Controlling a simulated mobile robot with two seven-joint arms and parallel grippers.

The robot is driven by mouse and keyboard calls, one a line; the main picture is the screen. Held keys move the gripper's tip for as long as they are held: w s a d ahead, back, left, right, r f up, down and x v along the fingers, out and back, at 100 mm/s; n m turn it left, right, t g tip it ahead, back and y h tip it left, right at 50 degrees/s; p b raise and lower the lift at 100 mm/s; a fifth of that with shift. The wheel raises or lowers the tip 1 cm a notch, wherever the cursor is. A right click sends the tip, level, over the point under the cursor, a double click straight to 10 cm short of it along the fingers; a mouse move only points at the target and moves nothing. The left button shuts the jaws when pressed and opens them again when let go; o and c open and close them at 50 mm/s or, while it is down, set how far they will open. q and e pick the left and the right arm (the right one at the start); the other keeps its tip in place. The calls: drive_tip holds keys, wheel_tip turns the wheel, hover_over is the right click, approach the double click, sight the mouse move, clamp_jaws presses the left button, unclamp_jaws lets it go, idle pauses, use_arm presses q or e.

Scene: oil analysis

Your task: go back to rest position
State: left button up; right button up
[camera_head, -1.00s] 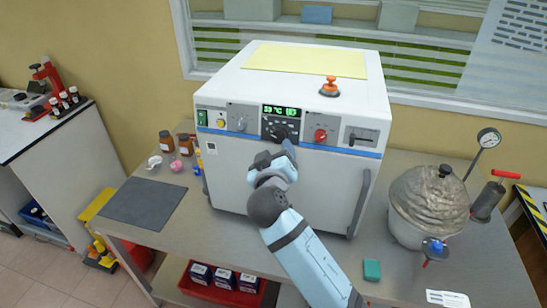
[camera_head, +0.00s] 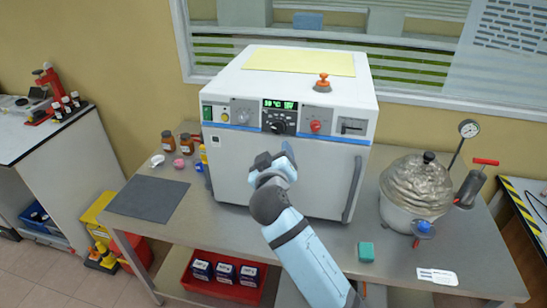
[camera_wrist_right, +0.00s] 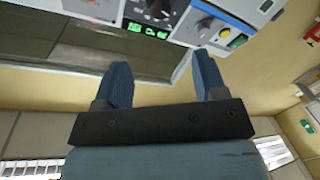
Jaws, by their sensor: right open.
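My right gripper (camera_head: 288,150) is in front of the door of the white oven-like device (camera_head: 240,165), below its control panel. In the right wrist view its two blue fingers (camera_wrist_right: 161,85) stand wide apart with nothing between them. The device's green display (camera_head: 280,104) reads about 30 °C, and the black knob (camera_head: 279,123) sits below it. The display also shows at the top of the right wrist view (camera_wrist_right: 150,31). The device door is shut. My left gripper is not in view.
A metal vessel (camera_head: 418,187) with a gauge (camera_head: 468,129) stands on the table at right. A dark mat (camera_head: 148,199), brown bottles (camera_head: 168,141) and a green block (camera_head: 366,252) lie around the device. A red bin (camera_head: 225,288) with boxes is on the lower shelf.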

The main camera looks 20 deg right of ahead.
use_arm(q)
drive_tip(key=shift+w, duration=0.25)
use_arm(e)
drive_tip(key=shift+w, duration=0.1)
drive_tip(key=s+f+n+g+y, duration=0.1)
drive_tip(key=s+f+y, duration=0.3)
drive_tip(key=f, duration=0.6)
drive_tip(key=s+f+n+g+y, duration=0.1)
drive_tip(key=s+f+g+y, duration=0.1)
drive_tip(key=s+f, duration=0.6)
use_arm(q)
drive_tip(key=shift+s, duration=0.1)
use_arm(e)
drive_tip(key=s+f+m+g+y, duration=0.1)
drive_tip(key=s+f+g+y, duration=0.1)
drive_tip(key=s+f, duration=1.2)
drive_tip(key=s+y, duration=0.1)
drive_tip(key=s, duration=0.2)
drive_tip(key=shift+s+a+y, duration=0.15)
drive_tip(key=shift+s+y, duration=0.25)
drive_tip(key=shift+f, duration=0.1)
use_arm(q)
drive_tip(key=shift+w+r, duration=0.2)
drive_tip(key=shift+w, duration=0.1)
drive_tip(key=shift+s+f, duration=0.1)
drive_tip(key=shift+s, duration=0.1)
